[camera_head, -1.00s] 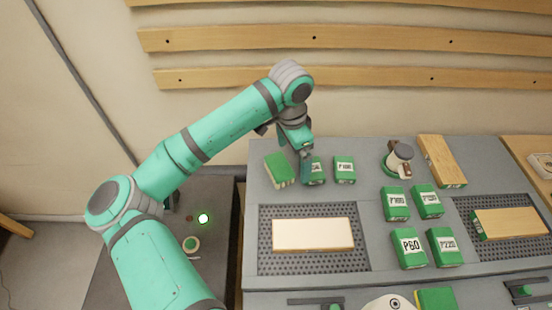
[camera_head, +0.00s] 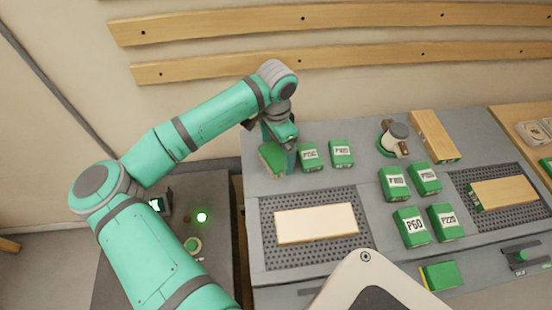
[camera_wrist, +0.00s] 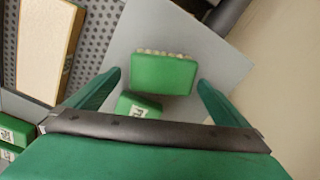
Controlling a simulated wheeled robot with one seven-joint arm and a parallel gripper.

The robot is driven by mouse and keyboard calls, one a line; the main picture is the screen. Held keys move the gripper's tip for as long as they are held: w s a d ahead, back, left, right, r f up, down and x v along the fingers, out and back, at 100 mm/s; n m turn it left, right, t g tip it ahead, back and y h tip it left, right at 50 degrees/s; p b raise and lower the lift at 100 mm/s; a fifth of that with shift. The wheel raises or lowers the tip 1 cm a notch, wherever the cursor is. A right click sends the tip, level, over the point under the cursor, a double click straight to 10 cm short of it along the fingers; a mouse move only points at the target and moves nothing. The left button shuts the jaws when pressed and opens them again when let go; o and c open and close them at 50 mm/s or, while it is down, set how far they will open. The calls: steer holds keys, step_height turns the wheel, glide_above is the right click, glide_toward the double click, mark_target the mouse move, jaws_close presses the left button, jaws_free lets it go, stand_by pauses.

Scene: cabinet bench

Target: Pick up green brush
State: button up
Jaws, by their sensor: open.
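The green brush (camera_head: 273,158) lies at the back left of the grey bench top, partly hidden by my gripper in the head view. In the wrist view the green brush (camera_wrist: 164,74) shows whole, its green back towards me and a row of pale bristles along its far edge. My gripper (camera_head: 284,165) is over the brush, its fingers pointing down. In the wrist view my gripper (camera_wrist: 160,85) is open, one finger on each side of the brush, with a gap to both. I cannot tell its exact height above the brush.
A green labelled block (camera_head: 309,158) stands close right of the brush; it shows just below it in the wrist view (camera_wrist: 138,106). Another labelled block (camera_head: 341,153) is further right. A pale board (camera_head: 316,223) lies on the perforated mat in front. Several sandpaper blocks, a sander (camera_head: 394,139) and a wooden board (camera_head: 435,136) stand right.

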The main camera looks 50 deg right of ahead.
mark_target(275, 155)
steer(key=shift+w+f, duration=0.15)
steer(key=shift+f, duration=0.95)
steer(key=shift+w+f, duration=0.1)
steer(key=shift+f, duration=0.95)
steer(key=c, duration=1.1)
steer(key=shift+r, duration=0.1)
steer(key=shift+r, duration=0.5)
step_height(275, 155, up, 2)
steer(key=s+a+r, duration=0.1)
steer(key=r, duration=0.1)
steer(key=s+r, duration=0.2)
steer(key=s+a+r, duration=0.1)
steer(key=r, duration=0.1)
steer(key=shift+s+a, duration=0.3)
steer(key=shift+s, duration=0.05)
steer(key=s+a+r, duration=0.1)
steer(key=s, duration=0.1)
steer(key=s+a+r, duration=0.1)
steer(key=s, duration=0.2)
steer(key=s+a+r, duration=0.2)
steer(key=shift+s+a, duration=0.1)
steer(key=shift+s, duration=0.25)
